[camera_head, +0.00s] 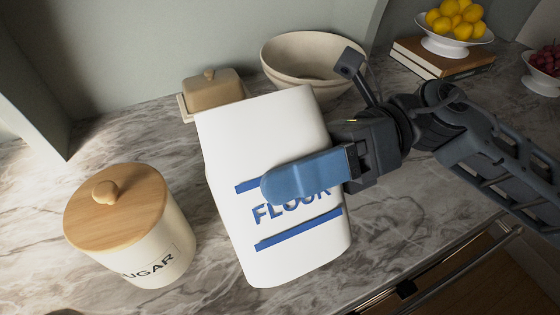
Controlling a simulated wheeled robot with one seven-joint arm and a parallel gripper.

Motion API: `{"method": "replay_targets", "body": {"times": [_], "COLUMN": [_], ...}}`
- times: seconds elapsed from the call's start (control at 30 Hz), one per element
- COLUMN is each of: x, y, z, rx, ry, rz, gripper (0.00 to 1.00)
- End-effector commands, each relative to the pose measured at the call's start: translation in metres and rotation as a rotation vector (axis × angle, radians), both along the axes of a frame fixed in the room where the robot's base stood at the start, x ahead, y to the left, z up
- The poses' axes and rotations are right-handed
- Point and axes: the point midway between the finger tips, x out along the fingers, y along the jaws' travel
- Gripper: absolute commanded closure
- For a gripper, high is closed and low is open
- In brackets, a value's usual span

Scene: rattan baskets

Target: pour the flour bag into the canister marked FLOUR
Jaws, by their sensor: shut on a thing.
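The flour bag (270,130) is white with blue stripes and blue FLOUR lettering. It is held a little tilted in the middle of the view, seemingly above the counter. My gripper (305,178) comes from the right and is shut on the bag; one blue finger lies across its front and partly covers the lettering. The other finger is hidden behind the bag. A cream canister (165,235) with a wooden lid (115,205) stands at the left, marked SUGAR. No canister marked FLOUR shows in this view.
A covered butter dish (212,90) and a large beige bowl (310,58) stand behind the bag. Books (440,58) under a bowl of lemons (455,18) are at the back right. The marble counter (120,125) is clear behind the SUGAR canister.

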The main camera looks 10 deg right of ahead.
Motion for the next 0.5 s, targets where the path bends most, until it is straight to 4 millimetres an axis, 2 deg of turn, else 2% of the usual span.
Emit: {"method": "replay_targets", "body": {"times": [0.5], "x": [-0.0013], "y": [-0.0007], "z": [-0.0045], "rx": [-0.01], "ry": [0.036], "rz": [-0.001], "gripper": [0.81]}}
